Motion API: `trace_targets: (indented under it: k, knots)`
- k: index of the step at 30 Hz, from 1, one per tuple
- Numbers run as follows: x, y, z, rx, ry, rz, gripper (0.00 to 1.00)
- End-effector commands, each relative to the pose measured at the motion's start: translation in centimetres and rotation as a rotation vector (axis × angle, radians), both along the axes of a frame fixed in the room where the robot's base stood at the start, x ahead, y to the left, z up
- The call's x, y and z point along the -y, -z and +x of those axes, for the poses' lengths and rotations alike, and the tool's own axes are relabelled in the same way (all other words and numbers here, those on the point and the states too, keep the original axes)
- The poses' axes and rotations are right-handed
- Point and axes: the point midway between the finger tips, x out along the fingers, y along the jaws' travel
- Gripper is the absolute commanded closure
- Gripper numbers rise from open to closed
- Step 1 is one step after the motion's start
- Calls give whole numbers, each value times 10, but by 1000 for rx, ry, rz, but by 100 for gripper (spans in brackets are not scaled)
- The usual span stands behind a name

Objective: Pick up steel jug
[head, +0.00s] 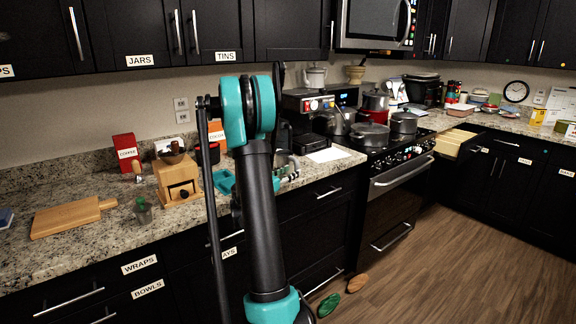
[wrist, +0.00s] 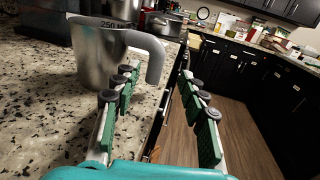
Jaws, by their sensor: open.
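The steel jug (wrist: 98,62) stands upright on the speckled counter in the wrist view, with "250 M" visible near its rim. Its grey handle (wrist: 155,62) sticks out to the right and curves down. My gripper (wrist: 162,78) is open and empty, with green-padded fingers pointing toward the jug. The left finger overlaps the jug's lower right side in the picture; the handle shows between the fingertips, a little beyond them. I cannot tell whether anything touches. In the head view, my arm hides most of the jug and gripper area near the coffee machine.
The counter's front edge runs beside the jug, with open floor (wrist: 222,145) to its right. A black coffee machine (head: 300,106) stands behind, and a stove with several pots (head: 371,136) is to the right. A wooden grinder (head: 178,180) and cutting board (head: 72,217) are at left.

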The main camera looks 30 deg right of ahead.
Motion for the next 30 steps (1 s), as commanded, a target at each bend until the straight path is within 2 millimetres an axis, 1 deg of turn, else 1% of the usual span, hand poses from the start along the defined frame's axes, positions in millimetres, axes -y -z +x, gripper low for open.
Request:
trace_targets:
  k: [5, 7, 15, 18, 23, 30]
  knots:
    - [7, 0, 3, 0, 0, 0, 57]
    - [13, -1, 6, 0, 1, 0, 57]
    - [47, -2, 20, 0, 1, 0, 57]
    - [51, -2, 22, 0, 0, 0, 57]
    - [51, -2, 22, 0, -1, 0, 57]
    - [51, -2, 22, 0, -1, 0, 87]
